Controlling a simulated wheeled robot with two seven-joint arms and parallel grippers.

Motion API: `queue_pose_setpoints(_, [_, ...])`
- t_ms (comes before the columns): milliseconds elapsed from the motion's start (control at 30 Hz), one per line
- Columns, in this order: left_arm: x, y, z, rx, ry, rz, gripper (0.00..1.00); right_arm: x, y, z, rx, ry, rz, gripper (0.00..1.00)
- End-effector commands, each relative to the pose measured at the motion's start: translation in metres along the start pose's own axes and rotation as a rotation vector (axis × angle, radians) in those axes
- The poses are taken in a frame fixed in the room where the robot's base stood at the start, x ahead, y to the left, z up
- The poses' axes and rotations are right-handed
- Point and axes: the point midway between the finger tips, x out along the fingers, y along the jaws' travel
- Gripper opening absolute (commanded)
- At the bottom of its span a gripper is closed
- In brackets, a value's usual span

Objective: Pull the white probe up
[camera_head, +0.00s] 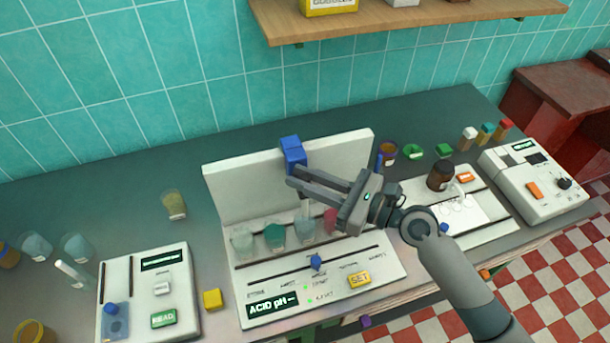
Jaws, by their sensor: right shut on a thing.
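The white probe (305,208) shows only as a short pale piece below my right gripper's fingers, above the row of small cups. Its upper part is hidden by the fingers. A blue block (293,151) sits just above the fingertips, at the top of the white back panel (240,190) of the acid pH station. My right gripper (293,177) reaches in from the right in front of this panel and is shut on the probe; the exact contact is hard to see. Below stand several cups, among them a teal cup (275,236) and a clear one (242,242). My left gripper is not in view.
A reader device (150,300) stands at left, with a yellow cube (212,299) beside it. A brown bottle (440,176) and a white instrument (535,180) stand at right. A wooden shelf (400,18) hangs above. Bench space behind the panel is clear.

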Motion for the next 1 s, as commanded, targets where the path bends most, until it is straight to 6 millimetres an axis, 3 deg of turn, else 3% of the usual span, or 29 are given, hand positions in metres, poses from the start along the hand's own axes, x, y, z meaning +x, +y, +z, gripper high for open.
queue_pose_setpoints(100, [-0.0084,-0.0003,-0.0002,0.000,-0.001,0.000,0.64,0.0002,-0.0001,0.0078,0.000,-0.002,-0.001,0.00])
queue_pose_setpoints(433, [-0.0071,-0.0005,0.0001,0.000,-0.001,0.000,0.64,0.0002,0.0000,0.0064,0.000,-0.003,-0.001,0.00])
queue_pose_setpoints(467, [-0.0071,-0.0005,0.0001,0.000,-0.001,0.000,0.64,0.0002,0.0000,0.0064,0.000,-0.003,-0.001,0.25])
queue_pose_setpoints(500, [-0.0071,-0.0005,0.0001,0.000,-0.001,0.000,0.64,0.0002,0.0000,0.0064,0.000,-0.002,-0.001,0.26])
queue_pose_setpoints(1000, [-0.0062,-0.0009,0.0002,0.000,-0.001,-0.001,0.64,-0.0016,0.0000,0.0053,0.000,-0.001,-0.001,0.26])
